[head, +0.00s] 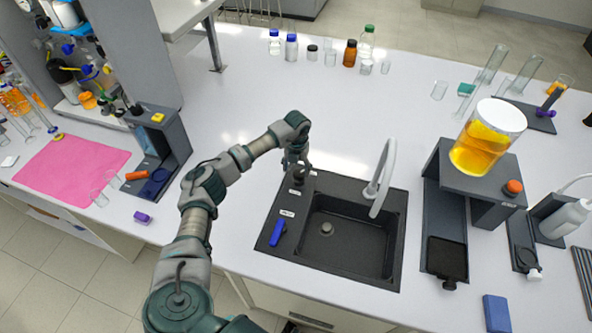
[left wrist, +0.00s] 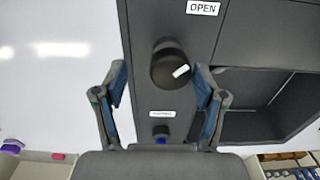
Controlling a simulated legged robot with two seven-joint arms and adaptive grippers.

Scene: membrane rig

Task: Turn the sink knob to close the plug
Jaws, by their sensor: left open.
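The dark sink (head: 396,232) is set in the white bench, with a pale faucet (head: 381,180) and a round plug (head: 326,229) in its basin. I cannot tell if the plug is open or closed. My left gripper (head: 297,170) is over the back left corner of the sink, above the black knob (head: 298,179). In the left wrist view the knob (left wrist: 170,63) is round with a white mark. It lies between the open fingers of my left gripper (left wrist: 160,75), nearer the right finger. An "OPEN" label (left wrist: 203,8) is beyond it. My right gripper is out of view.
A blue handle (head: 277,232) is at the sink's front left. A grey stand with a beaker of orange liquid (head: 482,145) is to the right. Bottles (head: 350,53) stand at the back. A pink mat (head: 72,175) lies left.

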